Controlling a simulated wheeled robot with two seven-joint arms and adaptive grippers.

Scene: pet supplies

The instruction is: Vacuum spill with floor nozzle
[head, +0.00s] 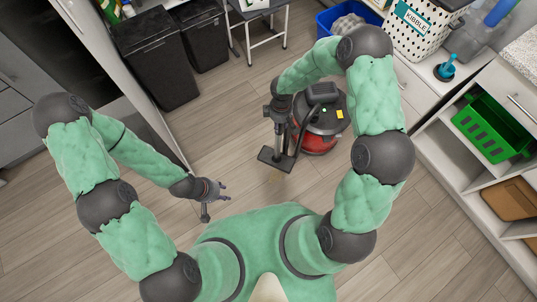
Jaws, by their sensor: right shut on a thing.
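A red and black canister vacuum (312,132) stands on the wood floor in the middle of the view. Its dark floor nozzle (274,160) is down at floor level, to the left of the canister. My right gripper (281,108) is shut on the vacuum's wand above the nozzle; my arm partly hides the grip. A few faint tan specks (276,179), possibly the spill, show on the floor just below the nozzle. My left gripper (218,197) is open and empty, to the left of and below the nozzle, with nothing between its fingers.
Dark bins (155,58) and a small table (260,14) stand at the back. A blue tub (348,20) and a white kibble bin (412,28) are at the back right. Shelves with a green crate (492,128) line the right. Floor around the nozzle's left is clear.

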